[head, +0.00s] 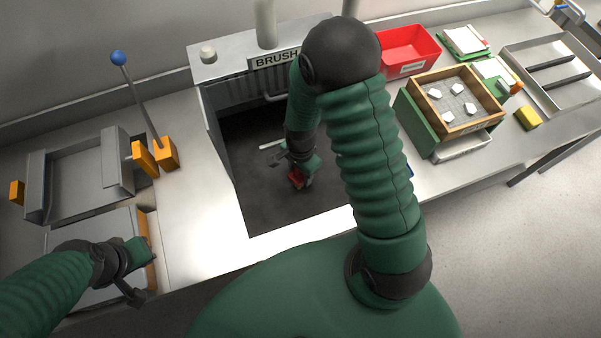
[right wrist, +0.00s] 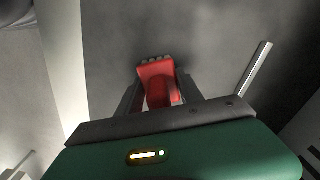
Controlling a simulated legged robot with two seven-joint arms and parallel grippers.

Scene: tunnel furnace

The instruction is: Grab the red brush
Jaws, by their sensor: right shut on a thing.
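The red brush (head: 296,179) is at the tip of my right gripper (head: 300,184), inside the dark recessed bay (head: 240,150) under the "BRUSH" label (head: 276,59). In the right wrist view the red brush (right wrist: 159,82) sits between the two fingers of the right gripper (right wrist: 160,97), which is shut on it. My right arm hides part of the bay. My left gripper (head: 143,250) is at the lower left, over the counter by a metal plate; its fingers are not clear.
A lever with a blue knob (head: 118,58) and a metal tray (head: 80,180) stand left of the bay. Right of it are a red bin (head: 408,50), a wooden box (head: 480,122) with white pieces and a yellow sponge (head: 528,118). The bay's edges surround my right gripper.

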